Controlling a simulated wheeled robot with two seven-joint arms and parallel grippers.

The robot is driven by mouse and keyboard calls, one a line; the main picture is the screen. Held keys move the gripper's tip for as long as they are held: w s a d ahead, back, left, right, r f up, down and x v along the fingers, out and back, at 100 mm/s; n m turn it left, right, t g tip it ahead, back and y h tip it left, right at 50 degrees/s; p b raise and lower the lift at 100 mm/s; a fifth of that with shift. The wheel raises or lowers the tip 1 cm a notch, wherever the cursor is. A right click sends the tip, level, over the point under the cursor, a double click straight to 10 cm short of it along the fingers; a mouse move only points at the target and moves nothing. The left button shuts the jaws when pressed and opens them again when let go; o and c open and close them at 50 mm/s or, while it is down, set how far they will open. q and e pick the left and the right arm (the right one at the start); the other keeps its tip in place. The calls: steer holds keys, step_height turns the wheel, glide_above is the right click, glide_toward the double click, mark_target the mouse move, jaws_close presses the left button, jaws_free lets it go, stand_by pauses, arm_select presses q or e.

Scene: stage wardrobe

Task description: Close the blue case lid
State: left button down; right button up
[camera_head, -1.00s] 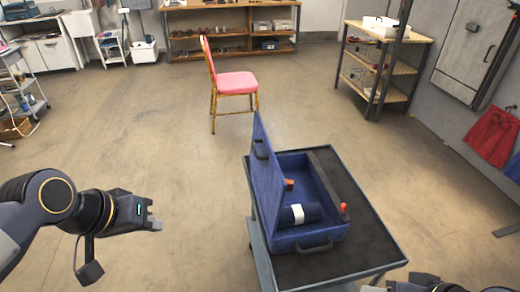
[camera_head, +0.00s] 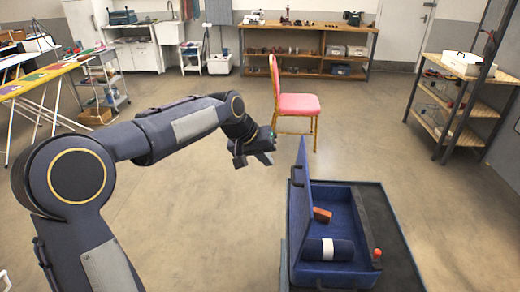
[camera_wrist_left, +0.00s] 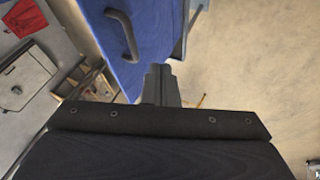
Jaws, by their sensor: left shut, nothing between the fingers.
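The blue case (camera_head: 340,282) lies open on a dark-topped cart, with its lid (camera_head: 300,205) standing nearly upright on the left side. Inside the case I see a dark blue roll with a white band (camera_head: 328,250) and an orange-brown block (camera_head: 322,215). My left gripper (camera_head: 268,150) is shut and empty, to the upper left of the lid and apart from it in the head view. In the left wrist view the gripper (camera_wrist_left: 160,82) points toward the blue lid (camera_wrist_left: 150,25) with its dark handle. My right gripper is not in view.
A pink chair (camera_head: 297,104) stands behind the cart. Open floor lies around it.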

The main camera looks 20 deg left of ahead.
arm_select(q)
steer(key=w+d+f, duration=0.2)
steer(key=d+f, duration=0.1)
steer(key=d, duration=0.1)
steer(key=shift+d+f+p, duration=0.2)
steer(key=shift+f+p, duration=0.05)
steer(key=shift+p, duration=0.2)
